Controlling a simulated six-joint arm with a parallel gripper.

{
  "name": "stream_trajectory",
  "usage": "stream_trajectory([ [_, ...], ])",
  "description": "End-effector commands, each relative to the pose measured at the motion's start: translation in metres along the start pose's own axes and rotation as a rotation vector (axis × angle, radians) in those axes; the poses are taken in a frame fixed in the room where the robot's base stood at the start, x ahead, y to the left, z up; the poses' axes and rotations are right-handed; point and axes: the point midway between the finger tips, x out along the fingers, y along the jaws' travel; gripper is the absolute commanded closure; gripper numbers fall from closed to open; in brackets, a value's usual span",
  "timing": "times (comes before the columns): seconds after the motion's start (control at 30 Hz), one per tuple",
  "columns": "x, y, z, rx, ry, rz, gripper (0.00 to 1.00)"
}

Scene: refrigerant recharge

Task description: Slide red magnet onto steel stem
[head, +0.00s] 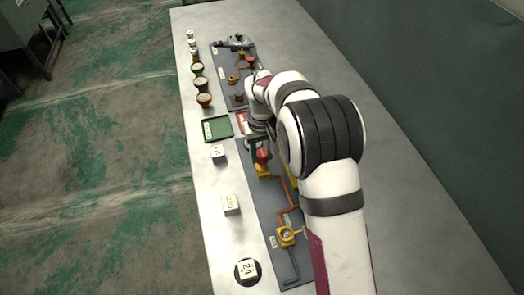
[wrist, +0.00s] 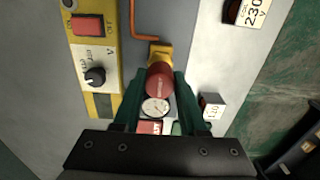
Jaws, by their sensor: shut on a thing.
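The red magnet (wrist: 160,79), a dark red cylinder, is between the green fingers of my gripper (wrist: 158,82), which is shut on it. In the head view the magnet (head: 262,155) shows just below my gripper (head: 258,142), over a yellow valve block (head: 264,170) on the near grey panel (head: 262,205). In the wrist view the yellow block (wrist: 160,52) shows just beyond the magnet. The steel stem is not visible; the magnet and fingers may hide it. I cannot tell whether the magnet is around the stem or above it.
A round gauge (wrist: 155,107) shows between my fingers in the wrist view. An orange pipe (head: 288,200) runs along the panel. A green tray (head: 217,127), white blocks (head: 231,205) and several small cups (head: 204,99) stand to the left. A yellow switch box (wrist: 92,70) is beside the panel.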

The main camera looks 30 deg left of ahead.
Motion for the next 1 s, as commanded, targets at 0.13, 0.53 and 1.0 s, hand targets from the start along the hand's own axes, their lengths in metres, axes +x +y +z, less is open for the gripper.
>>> stream_trajectory([
  [0.13, 0.003, 0.0, 0.0, 0.0, -0.001, 0.0, 1.0],
  [0.53, 0.012, 0.0, 0.0, 0.0, -0.001, -0.001, 1.0],
  [1.0, 0.023, 0.0, 0.0, 0.0, 0.0, -0.001, 1.0],
])
